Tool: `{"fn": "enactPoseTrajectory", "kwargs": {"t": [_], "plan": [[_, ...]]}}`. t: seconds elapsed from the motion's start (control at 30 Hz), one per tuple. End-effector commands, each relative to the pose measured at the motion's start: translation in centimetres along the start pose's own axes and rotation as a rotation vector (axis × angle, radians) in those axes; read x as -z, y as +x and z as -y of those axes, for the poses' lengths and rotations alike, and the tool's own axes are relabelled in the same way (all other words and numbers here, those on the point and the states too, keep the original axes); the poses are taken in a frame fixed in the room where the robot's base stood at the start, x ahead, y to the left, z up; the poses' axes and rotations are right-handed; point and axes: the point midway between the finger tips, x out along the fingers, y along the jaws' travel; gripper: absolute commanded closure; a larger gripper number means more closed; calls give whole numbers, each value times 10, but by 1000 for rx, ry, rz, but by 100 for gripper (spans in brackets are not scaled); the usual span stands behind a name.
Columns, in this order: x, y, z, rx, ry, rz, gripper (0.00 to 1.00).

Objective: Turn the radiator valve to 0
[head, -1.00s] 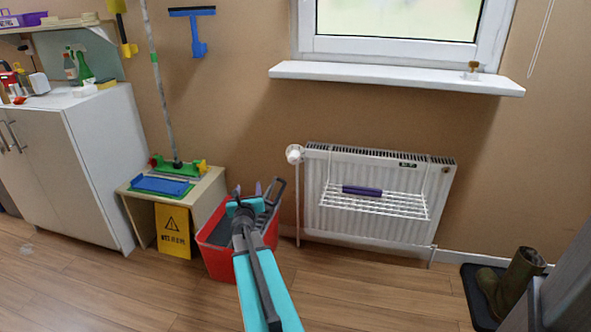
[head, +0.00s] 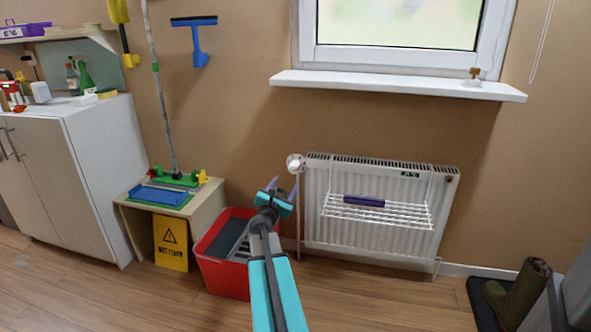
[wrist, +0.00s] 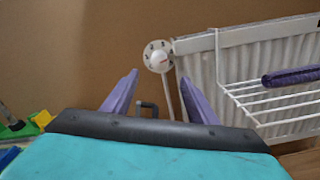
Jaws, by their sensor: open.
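The radiator valve (head: 295,163) is a round white knob at the upper left corner of the white radiator (head: 318,225), on a thin vertical pipe. My gripper (head: 283,188) is a little below and left of the valve in the head view. In the wrist view its two purple fingers (wrist: 158,97) are spread apart and empty, with the valve beyond them, apart from the tips.
A white wire rack (head: 380,215) with a purple item (head: 364,201) hangs on the radiator's front. A red bucket (head: 226,277) stands below my arm at left. A low table (head: 200,212) and a white cabinet (head: 90,180) stand further left. The windowsill (head: 400,86) juts out above.

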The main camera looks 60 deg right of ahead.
Motion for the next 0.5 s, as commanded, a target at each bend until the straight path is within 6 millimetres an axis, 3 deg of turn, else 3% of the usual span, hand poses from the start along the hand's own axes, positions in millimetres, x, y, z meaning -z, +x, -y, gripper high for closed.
{"fn": "enactPoseTrajectory", "kwargs": {"t": [0.5], "plan": [[1, 46, 0, 1, 0, 1, 47]]}}
